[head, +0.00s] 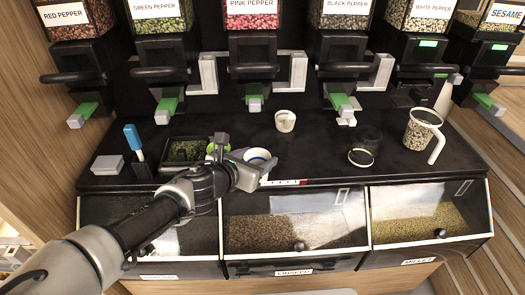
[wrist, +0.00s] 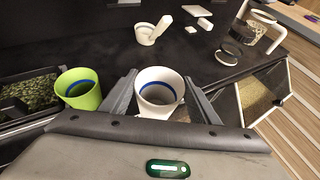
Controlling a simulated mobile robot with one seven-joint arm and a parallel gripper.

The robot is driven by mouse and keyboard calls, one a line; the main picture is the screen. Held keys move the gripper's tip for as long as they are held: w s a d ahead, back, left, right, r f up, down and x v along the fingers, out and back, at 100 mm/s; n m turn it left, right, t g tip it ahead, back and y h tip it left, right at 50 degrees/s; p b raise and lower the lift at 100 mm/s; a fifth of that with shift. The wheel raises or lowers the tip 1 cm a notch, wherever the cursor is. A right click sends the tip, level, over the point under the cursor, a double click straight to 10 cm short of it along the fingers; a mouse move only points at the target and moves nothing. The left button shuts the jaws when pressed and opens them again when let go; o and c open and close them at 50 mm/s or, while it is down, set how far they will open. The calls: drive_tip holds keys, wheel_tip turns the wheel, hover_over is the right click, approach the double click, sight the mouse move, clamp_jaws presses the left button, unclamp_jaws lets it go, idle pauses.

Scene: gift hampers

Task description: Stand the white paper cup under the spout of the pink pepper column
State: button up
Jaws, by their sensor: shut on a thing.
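My gripper (head: 254,168) is shut on the white paper cup (head: 260,154), which has a blue band inside its rim. In the wrist view the white paper cup (wrist: 158,84) stands upright between the two fingers (wrist: 160,98) and looks empty. The pink pepper column (head: 252,22) is at the back, above and slightly left of the cup in the head view.
A green cup (wrist: 80,88) stands just left of my gripper. A small cream vessel (head: 285,121) stands behind the white cup, right of the pink spout. A dark tray of green bits (head: 187,150) is left; a jug (head: 422,135) and dark ring (head: 361,157) are right.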

drive_tip(key=shift+s+a+f, duration=0.1)
drive_tip(key=shift+s+f, duration=0.05)
drive_tip(key=shift+f, duration=0.35)
drive_tip(key=shift+w+m+h, duration=0.2)
drive_tip(key=shift+m+h, duration=0.1)
drive_tip(key=shift+w+f+b, duration=0.45)
drive_tip(key=shift+w+f, duration=0.15)
drive_tip(key=shift+w, duration=2.3)
drive_tip(key=shift+w+f+b, duration=0.4)
drive_tip(key=shift+w+f, duration=0.15)
drive_tip(key=shift+w, duration=2.35)
drive_tip(key=shift+w+f+b, duration=0.45)
drive_tip(key=shift+w+f, duration=0.15)
drive_tip(key=shift+w, duration=2.3)
drive_tip(key=shift+f, duration=0.15)
drive_tip(key=o, duration=1.1)
drive_tip(key=shift+o, duration=0.2)
